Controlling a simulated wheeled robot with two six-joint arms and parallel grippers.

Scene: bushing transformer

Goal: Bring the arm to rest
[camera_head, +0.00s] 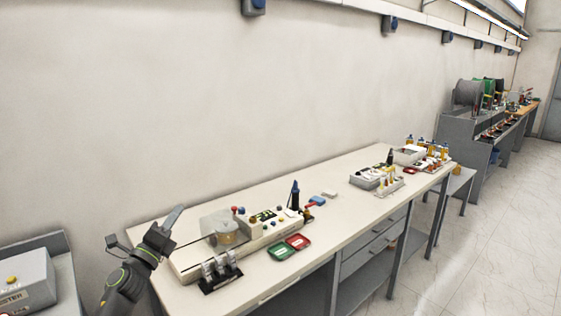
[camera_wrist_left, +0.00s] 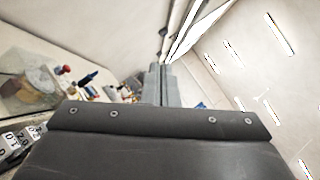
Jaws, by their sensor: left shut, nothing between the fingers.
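My left arm comes in from the lower left in the head view. Its gripper (camera_head: 176,213) is raised near the left end of the workbench (camera_head: 340,178), pointing up and to the right. The fingers are shut with nothing between them. In the left wrist view the two grey fingers of the left gripper (camera_wrist_left: 160,82) lie together, pointing away from the camera. My right gripper is in neither view.
A long device with a clear cover (camera_head: 218,222) stands on the bench by my left gripper. Green and red trays (camera_head: 290,248) lie in front of it. A grey box (camera_head: 25,280) stands at lower left. The bench's middle is partly clear. A wall runs behind.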

